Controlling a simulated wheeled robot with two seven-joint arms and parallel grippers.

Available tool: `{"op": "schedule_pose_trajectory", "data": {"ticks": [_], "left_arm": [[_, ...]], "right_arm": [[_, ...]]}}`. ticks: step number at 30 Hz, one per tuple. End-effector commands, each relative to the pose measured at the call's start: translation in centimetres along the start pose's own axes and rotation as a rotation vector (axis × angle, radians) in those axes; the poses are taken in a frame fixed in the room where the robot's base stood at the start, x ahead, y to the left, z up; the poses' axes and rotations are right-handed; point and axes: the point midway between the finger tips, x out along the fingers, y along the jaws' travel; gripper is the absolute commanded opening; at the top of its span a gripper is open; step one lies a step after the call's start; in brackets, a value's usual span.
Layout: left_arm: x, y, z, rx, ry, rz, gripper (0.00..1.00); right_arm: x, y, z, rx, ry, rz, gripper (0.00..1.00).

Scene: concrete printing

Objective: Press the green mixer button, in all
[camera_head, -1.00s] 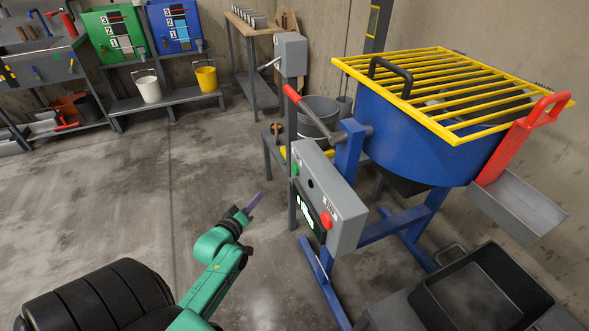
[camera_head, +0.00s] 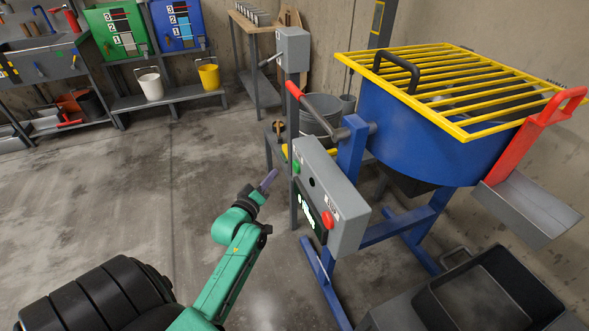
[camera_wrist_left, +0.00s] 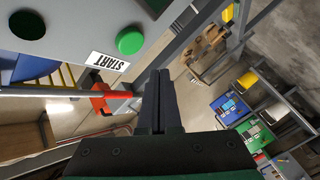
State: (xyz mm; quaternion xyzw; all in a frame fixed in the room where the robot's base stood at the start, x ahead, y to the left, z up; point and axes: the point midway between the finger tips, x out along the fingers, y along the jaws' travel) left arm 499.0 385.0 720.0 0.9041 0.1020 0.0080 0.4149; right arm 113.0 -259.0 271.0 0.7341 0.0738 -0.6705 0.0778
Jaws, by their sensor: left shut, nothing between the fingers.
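The green mixer button (camera_head: 296,166) is on the upper left part of the grey control box (camera_head: 350,214) on the mixer's front. It also shows in the left wrist view (camera_wrist_left: 130,42), beside a START label (camera_wrist_left: 107,61). My left gripper (camera_head: 271,176) is shut and empty, just left of the box and slightly below the green button, apart from it. In the left wrist view its closed fingers (camera_wrist_left: 160,78) point up the picture, to the right of and below the button. A red button (camera_head: 327,219) is at the box's lower right. My right gripper is not in view.
The blue mixer drum (camera_head: 420,130) with its yellow grate (camera_head: 450,85) stands behind the box. A red-tipped lever (camera_head: 294,90) sticks out above the box. A black tub (camera_head: 480,290) is at lower right. The floor (camera_head: 130,200) left of my arm is clear.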

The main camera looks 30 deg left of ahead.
Motion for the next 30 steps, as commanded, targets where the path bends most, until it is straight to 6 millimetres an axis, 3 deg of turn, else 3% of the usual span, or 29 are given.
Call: {"op": "schedule_pose_trajectory", "data": {"ticks": [9,30], "left_arm": [[2.5,1.9,1.8,-0.002,-0.002,0.000,0.00],[2.6,1.9,1.9,0.000,-0.002,0.000,0.00]], "right_arm": [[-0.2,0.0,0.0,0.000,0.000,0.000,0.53],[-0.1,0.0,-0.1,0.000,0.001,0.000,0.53]]}}
